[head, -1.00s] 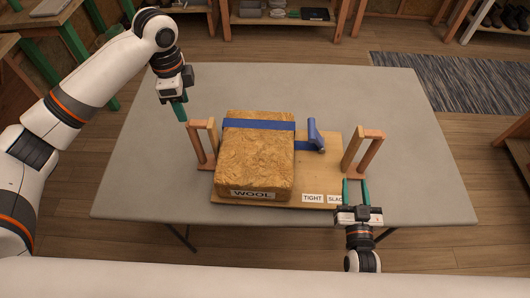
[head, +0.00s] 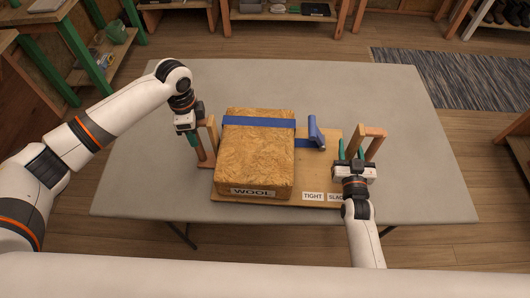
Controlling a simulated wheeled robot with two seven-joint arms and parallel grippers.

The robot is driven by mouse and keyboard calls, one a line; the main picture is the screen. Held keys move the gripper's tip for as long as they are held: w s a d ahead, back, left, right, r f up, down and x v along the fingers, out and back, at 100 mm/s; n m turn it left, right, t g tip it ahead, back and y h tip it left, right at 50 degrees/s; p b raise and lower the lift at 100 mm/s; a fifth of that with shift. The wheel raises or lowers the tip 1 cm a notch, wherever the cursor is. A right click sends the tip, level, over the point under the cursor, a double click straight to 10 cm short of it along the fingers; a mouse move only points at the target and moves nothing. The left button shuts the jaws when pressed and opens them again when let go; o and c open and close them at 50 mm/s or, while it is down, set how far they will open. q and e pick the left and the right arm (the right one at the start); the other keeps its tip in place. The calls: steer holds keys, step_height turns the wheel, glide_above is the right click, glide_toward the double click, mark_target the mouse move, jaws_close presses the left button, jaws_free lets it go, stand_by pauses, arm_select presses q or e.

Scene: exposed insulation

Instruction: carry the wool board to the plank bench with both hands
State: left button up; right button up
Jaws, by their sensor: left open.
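The wool board (head: 318,180) is a flat wooden board on the grey table, with a wooden handle at each end. A brown wool block labelled WOOL (head: 255,160) lies on it under a blue strap (head: 258,123). A blue lever (head: 316,132) stands right of the block, above TIGHT and SLACK labels. My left gripper (head: 192,140) is open at the left handle (head: 211,140), its fingers partly hidden. My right gripper (head: 351,149) is open, its green fingers apart at the right handle (head: 375,133). I cannot tell whether either touches its handle.
The grey table (head: 430,190) has clear room around the board. A green-legged wooden bench (head: 105,60) stands at the back left. Shelves (head: 245,18) stand at the back, and a dark striped rug (head: 455,80) lies on the floor at right.

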arm_select(q)
steer(key=c, duration=0.9)
arm_select(e)
jaws_close()
arm_select(q)
jaws_close()
